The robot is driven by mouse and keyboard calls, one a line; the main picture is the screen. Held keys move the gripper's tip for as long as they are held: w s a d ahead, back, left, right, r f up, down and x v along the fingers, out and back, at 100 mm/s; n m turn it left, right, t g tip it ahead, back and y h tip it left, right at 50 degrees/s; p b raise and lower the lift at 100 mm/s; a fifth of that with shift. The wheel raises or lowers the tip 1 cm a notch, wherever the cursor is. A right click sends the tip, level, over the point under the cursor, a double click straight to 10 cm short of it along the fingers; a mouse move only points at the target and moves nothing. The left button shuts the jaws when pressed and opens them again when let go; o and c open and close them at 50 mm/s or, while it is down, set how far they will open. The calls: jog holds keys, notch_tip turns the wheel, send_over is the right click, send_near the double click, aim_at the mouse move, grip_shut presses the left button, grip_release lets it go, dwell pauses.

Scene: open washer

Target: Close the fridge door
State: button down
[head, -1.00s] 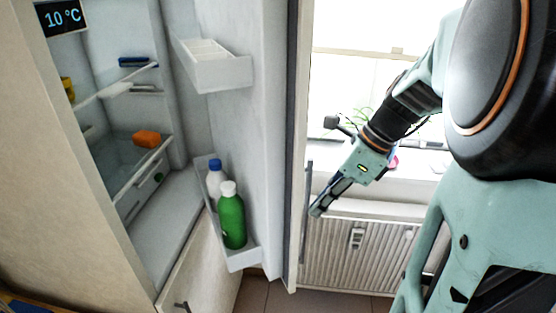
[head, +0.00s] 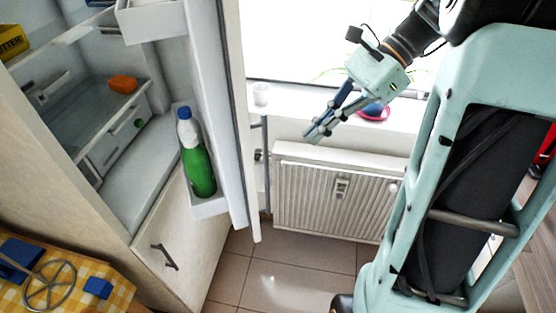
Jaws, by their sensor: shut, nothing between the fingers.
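The fridge stands open at the left of the head view. Its door (head: 222,85) stands swung out, inner side with shelves facing left. The lower door shelf (head: 208,208) holds a green bottle (head: 197,165) with a white and blue top. A vertical handle (head: 265,150) shows on the door's outer side. My gripper (head: 313,136) is shut and empty, to the right of the door and handle, apart from them in the picture, in front of the radiator and sill.
A white radiator (head: 330,195) stands below the window sill, with a cup (head: 261,94) and a pink-red dish (head: 373,112) on the sill. Tiled floor (head: 285,270) is clear below. A yellow checked table (head: 100,265) is at lower left.

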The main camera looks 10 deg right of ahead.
jog(key=s+a+f+p, duration=0.1)
jog(key=s+a+f, duration=0.1)
jog(key=a+f, duration=0.4)
jog(key=shift+s+a+f, duration=0.15)
jog(key=shift+a+f, duration=0.25)
jog(key=shift+a, duration=2.15)
